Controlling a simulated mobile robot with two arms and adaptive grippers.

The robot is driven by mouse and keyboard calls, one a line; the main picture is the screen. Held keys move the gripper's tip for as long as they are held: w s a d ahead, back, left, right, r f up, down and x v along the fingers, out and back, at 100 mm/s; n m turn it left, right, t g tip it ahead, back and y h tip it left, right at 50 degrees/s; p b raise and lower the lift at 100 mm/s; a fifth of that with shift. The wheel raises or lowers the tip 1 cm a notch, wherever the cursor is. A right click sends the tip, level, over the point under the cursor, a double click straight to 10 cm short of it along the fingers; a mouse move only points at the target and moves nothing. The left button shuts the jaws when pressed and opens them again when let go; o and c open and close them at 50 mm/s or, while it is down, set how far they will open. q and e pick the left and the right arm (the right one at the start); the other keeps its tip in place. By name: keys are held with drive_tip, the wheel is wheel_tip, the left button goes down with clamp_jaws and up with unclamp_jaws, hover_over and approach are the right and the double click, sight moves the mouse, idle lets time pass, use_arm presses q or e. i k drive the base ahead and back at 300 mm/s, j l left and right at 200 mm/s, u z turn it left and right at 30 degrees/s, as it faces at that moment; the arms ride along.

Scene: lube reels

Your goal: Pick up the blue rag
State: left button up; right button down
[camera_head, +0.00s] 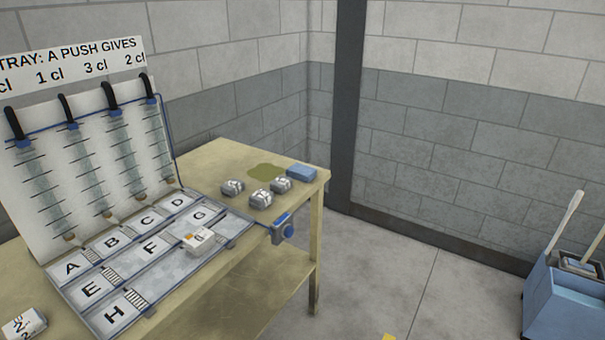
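The blue rag (301,172) lies as a small folded block near the far right corner of the wooden table (240,155). It is beside an olive-green stain (267,171) on the tabletop and just behind several small grey wrapped pieces. Neither of my grippers shows in the head view, so their state cannot be seen.
Grey wrapped pieces (261,199) sit in front of the rag. A lettered tray (150,250) with a white block (199,240) and an upright marked panel (95,165) fill the table's left.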

sight(304, 173)
drive_tip(key=i+l+u, duration=0.15)
drive_tip(key=i, duration=0.25)
drive_tip(key=i+l+u, duration=0.15)
drive_tip(key=i+l, duration=0.2)
